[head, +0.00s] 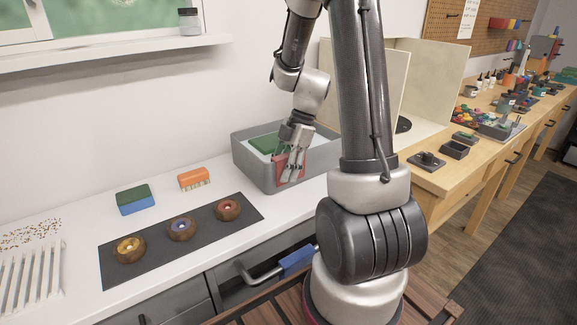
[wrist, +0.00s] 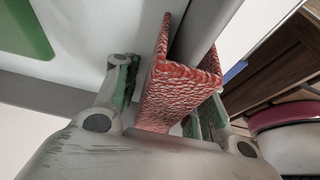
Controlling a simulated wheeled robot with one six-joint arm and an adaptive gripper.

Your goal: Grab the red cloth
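The red cloth (head: 280,171) hangs over the front rim of a grey tub (head: 250,163) on the white counter. In the wrist view the textured cloth (wrist: 178,88) is folded over the tub's rim (wrist: 195,35). My gripper (head: 291,168) is at this rim, pointing down. In the wrist view my gripper (wrist: 168,88) is open, with one finger on each side of the cloth and rim. A gap shows between the left finger and the cloth. The right finger is partly hidden behind the cloth, so contact there cannot be told.
A green item (head: 264,143) lies inside the tub. Left of it are a green-blue sponge (head: 135,199), an orange brush (head: 194,178) and a dark mat (head: 153,262) with several donut-shaped pieces. A blue cloth (head: 297,259) hangs on the drawer handle below. A wooden workbench stands right.

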